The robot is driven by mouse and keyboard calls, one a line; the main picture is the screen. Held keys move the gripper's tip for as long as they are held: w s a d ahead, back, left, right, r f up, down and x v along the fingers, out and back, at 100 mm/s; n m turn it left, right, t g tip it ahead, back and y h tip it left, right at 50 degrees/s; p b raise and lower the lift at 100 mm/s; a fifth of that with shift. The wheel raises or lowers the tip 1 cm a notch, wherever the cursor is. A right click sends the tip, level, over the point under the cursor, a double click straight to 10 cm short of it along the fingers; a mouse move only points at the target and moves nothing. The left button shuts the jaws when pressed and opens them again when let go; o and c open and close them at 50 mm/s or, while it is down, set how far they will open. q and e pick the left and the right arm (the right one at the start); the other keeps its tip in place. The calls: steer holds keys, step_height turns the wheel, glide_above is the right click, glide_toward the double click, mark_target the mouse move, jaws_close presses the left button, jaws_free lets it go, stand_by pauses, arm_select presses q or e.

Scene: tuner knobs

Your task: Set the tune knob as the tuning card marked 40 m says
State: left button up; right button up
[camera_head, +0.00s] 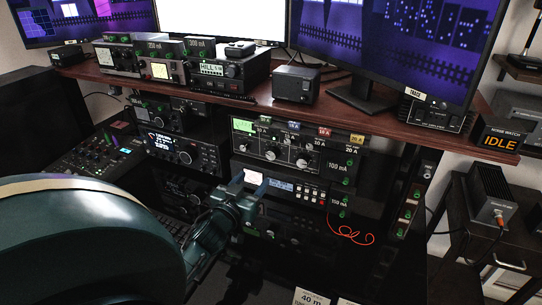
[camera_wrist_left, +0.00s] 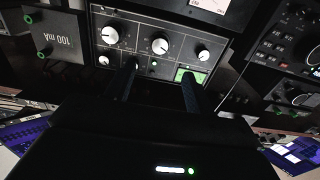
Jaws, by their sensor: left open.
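The tuner panel (camera_head: 283,150) is a black unit in the rack with several white-faced round knobs. A large knob (camera_head: 270,155) and another knob (camera_head: 302,162) sit on its face. I cannot read which knob is tune. My left gripper (camera_head: 250,182) is open and empty, in front of the lower part of the panel. In the left wrist view the panel appears inverted, with a middle knob (camera_wrist_left: 160,45) above and between the fingertips (camera_wrist_left: 158,75), apart from them. The card marked 40 m (camera_head: 312,298) is cut off at the bottom edge; its smaller print is illegible.
A wooden shelf (camera_head: 380,118) above the rack carries radios (camera_head: 232,72), a small black box (camera_head: 296,83) and monitors (camera_head: 400,40). A radio with a lit display (camera_head: 180,150) stands left of the tuner.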

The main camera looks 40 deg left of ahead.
mark_target(270, 156)
arm_select(q)
steer(key=x, duration=1.1)
steer(key=shift+w, duration=0.25)
steer(key=c, duration=1)
steer(key=shift+m, duration=0.4)
steer(key=m, duration=0.5)
steer(key=shift+m, duration=0.4)
steer(key=m, duration=0.6)
steer(key=shift+s+a+m, duration=0.1)
steer(key=shift+m, duration=0.3)
